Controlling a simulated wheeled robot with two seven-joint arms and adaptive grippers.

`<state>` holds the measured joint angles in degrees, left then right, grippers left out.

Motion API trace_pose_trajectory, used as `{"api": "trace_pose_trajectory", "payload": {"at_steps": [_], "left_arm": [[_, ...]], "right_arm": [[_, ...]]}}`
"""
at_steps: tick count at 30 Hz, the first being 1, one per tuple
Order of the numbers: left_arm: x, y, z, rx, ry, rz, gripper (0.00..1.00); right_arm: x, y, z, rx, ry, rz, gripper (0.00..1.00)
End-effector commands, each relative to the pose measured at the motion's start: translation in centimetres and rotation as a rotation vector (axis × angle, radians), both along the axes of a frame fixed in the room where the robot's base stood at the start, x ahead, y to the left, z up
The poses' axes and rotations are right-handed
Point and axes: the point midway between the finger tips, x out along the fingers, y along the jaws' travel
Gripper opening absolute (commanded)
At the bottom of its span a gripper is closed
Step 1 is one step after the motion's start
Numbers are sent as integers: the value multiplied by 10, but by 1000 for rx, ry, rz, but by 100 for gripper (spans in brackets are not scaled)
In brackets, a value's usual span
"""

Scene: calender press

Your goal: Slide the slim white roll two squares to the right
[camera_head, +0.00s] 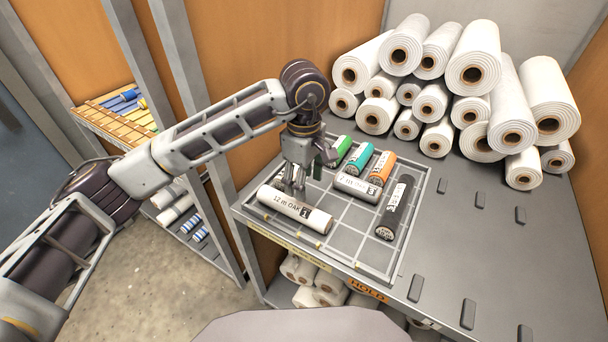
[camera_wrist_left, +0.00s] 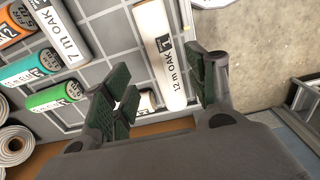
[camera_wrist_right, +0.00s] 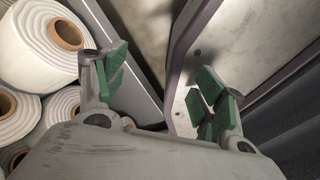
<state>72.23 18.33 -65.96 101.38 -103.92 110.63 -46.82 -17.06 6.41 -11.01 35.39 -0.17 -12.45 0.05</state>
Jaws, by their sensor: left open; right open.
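A long white roll (camera_head: 292,209) labelled "12 m OAK 1" lies at the front left of the gridded board (camera_head: 345,238). A shorter white roll (camera_head: 357,187) labelled OAK 3 lies near the middle. My left gripper (camera_head: 294,182) is open, just above and behind the long roll, hiding a little of it. In the left wrist view, the long roll (camera_wrist_left: 160,45) shows between the open fingers (camera_wrist_left: 162,92); I cannot tell whether they touch it. My right gripper (camera_wrist_right: 165,82) is open and empty, seen only in the right wrist view.
Green (camera_head: 342,149), teal (camera_head: 356,160) and orange (camera_head: 381,168) rolls lie at the board's back, with a dark roll (camera_head: 395,207) at its right. A pile of large white rolls (camera_head: 473,66) stands behind. Squares between the long roll and dark roll look clear.

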Motion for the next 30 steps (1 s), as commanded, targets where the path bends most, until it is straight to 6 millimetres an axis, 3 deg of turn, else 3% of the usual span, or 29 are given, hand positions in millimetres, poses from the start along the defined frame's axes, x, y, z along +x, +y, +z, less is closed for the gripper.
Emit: {"api": "trace_pose_trajectory", "payload": {"at_steps": [16,30], "left_arm": [[-1,0,-63,0,4,0,57],[0,0,-115,-1,2,1,57]], "right_arm": [[16,9,9,10,-18,0,70],[-5,14,14,14,6,-1,70]]}}
